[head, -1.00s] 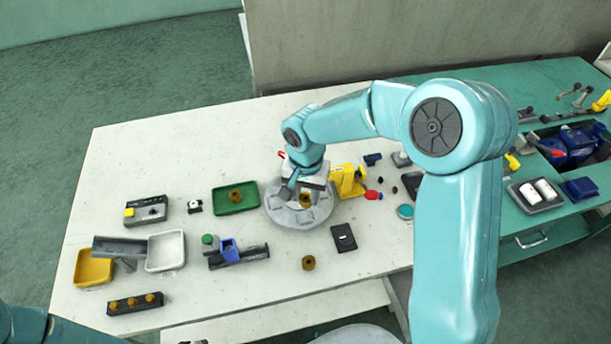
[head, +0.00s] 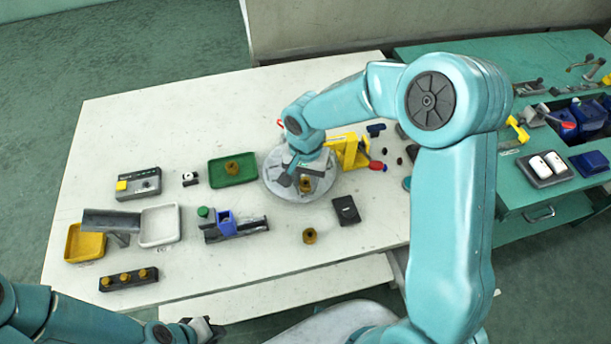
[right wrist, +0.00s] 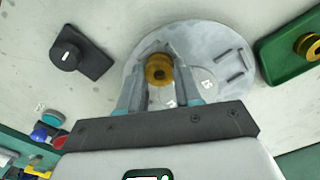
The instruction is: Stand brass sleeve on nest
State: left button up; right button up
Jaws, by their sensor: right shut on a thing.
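A brass sleeve (head: 306,184) is between the fingers of my right gripper (head: 304,183), over the round grey plate (head: 275,185). In the right wrist view the sleeve (right wrist: 158,70) shows its open top between the two finger tips, and the gripper is shut on it. The plate (right wrist: 205,50) has several slots and small marks. I cannot tell whether the sleeve touches the plate, and any nest under it is hidden. My left gripper (head: 203,328) is at the bottom edge of the head view, away from the plate; its fingers are unclear.
Another brass piece (head: 310,236) stands on the white table, and one more sits in the green tray (head: 216,182). A dark block (head: 346,210) and a yellow fixture (head: 350,150) flank the plate. A blue-and-grey fixture (head: 240,228) stands to the left. The table's front left is partly bare.

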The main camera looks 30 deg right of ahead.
jog(key=shift+a, duration=0.1)
dwell(0.4)
dwell(0.7)
jog(key=shift+f+b, duration=0.15)
jog(key=shift+b, duration=0.3)
dwell(0.4)
jog(key=o, duration=1.5)
